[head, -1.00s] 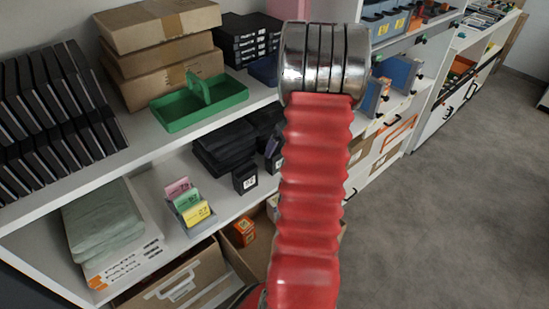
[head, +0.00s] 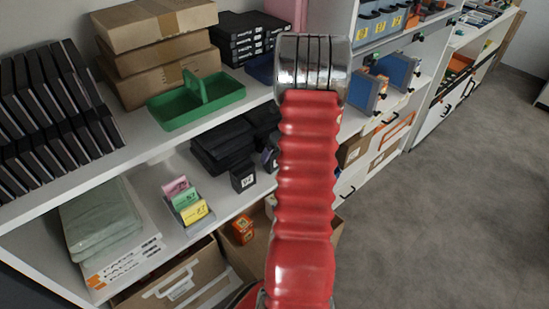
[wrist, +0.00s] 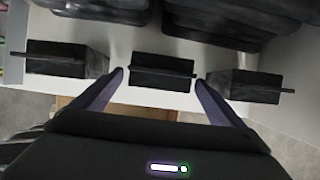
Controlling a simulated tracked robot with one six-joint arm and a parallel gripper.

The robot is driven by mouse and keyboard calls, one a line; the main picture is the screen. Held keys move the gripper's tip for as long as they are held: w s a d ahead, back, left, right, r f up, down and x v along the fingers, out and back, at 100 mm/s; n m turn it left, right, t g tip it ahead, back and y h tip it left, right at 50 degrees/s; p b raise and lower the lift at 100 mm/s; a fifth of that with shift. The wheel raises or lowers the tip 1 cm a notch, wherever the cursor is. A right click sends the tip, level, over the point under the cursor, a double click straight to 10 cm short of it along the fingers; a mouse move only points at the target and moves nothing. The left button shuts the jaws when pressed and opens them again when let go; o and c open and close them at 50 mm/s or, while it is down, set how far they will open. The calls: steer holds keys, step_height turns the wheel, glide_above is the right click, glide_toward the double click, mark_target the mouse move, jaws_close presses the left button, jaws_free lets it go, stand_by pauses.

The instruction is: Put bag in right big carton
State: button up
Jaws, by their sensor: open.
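Black bags (head: 222,147) lie on the middle shelf in the head view, left of my arm. Dark soft shapes that look like the bags show at the top of the wrist view (wrist: 225,20). My gripper (wrist: 159,77) is open in the wrist view, its fingertips on either side of a small black box (wrist: 160,88), with no clear contact. The right big carton (head: 225,252) stands open on the bottom level, partly behind my arm, with a small orange box (head: 243,229) inside.
Another small black box (wrist: 68,60) stands left of my gripper and one more right (wrist: 248,85). Another big carton (head: 170,290) is at bottom left. A green tray (head: 195,104) lies above. The floor right is clear.

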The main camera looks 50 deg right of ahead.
steer(key=shift+x, duration=2.6)
steer(key=shift+c, duration=0.5)
steer(key=c, duration=1.2)
steer(key=shift+r, duration=0.15)
steer(key=shift+r, duration=0.55)
steer(key=shift+v, duration=1.25)
steer(key=s+a, duration=0.1)
steer(key=s, duration=0.4)
steer(key=s+a, duration=0.1)
steer(key=s, duration=0.5)
steer(key=s+a, duration=0.1)
steer(key=s, duration=0.4)
steer(key=shift+s+a, duration=0.35)
steer(key=shift+a, duration=0.05)
